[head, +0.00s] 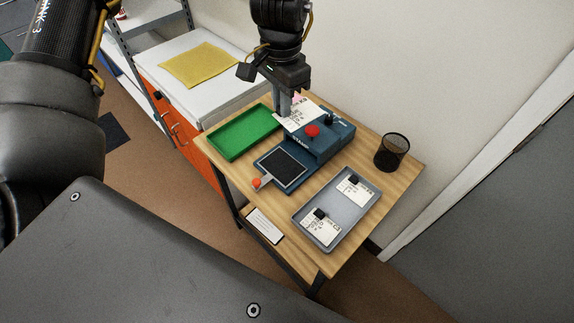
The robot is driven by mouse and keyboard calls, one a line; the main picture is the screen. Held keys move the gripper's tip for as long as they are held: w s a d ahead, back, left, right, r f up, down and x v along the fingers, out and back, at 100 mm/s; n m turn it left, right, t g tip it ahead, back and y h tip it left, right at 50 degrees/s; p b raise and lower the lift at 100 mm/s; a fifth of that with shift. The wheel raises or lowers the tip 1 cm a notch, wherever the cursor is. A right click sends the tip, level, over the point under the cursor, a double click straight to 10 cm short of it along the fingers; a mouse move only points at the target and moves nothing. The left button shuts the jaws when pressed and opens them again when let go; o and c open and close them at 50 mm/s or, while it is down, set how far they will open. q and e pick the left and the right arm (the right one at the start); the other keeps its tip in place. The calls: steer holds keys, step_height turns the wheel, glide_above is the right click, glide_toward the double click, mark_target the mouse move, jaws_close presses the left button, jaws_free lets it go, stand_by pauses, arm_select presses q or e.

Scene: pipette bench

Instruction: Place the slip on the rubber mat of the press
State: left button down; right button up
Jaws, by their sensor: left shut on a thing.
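My left gripper (285,103) points down from the top of the head view and is shut on a white printed slip (296,117) with a pink mark. The slip appears at the left rear of the blue press (332,141); I cannot tell whether it touches the press. The press has a red knob on top. Its black rubber mat (281,167) lies bare, in front and to the left of the press body; the gripper and slip are behind it. My right gripper is not in view.
An empty green tray (267,150) lies left of the press. A grey tray (298,217) at front right holds two slips with black blocks on them. A black mesh cup (391,151) stands at the right. An orange-red knob (257,183) sits by the mat's front corner.

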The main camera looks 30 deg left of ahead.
mark_target(284, 121)
arm_select(q)
steer(key=f+m, duration=0.2)
steer(key=s+d+f+m, duration=0.1)
steer(key=f+m, duration=0.1)
steer(key=m, duration=0.1)
steer(key=s+f+m, duration=0.1)
steer(key=f+m, duration=0.1)
steer(key=shift+d+m, duration=0.2)
steer(key=shift+m, duration=0.1)
steer(key=s+d+f+m, duration=0.2)
steer(key=s+f+m, duration=0.3)
steer(key=m, duration=0.4)
steer(key=w+a+f, duration=0.2)
steer(key=w+f, duration=0.1)
steer(key=w, duration=0.1)
steer(key=w+a+f+p, duration=0.1)
steer(key=w+a+f, duration=0.1)
steer(key=w+f, duration=0.1)
steer(key=w+a+f, duration=0.3)
steer(key=w+f, duration=0.1)
steer(key=w, duration=0.2)
steer(key=shift+p, duration=0.3)
steer(key=shift+w+a+f, duration=0.1)
steer(key=shift+w+f, duration=0.05)
steer(key=shift+f, duration=0.75)
steer(key=shift+w+a+f, duration=0.1)
steer(key=shift+f, duration=0.75)
steer(key=shift+d+f, duration=0.1)
steer(key=shift+f, duration=0.05)
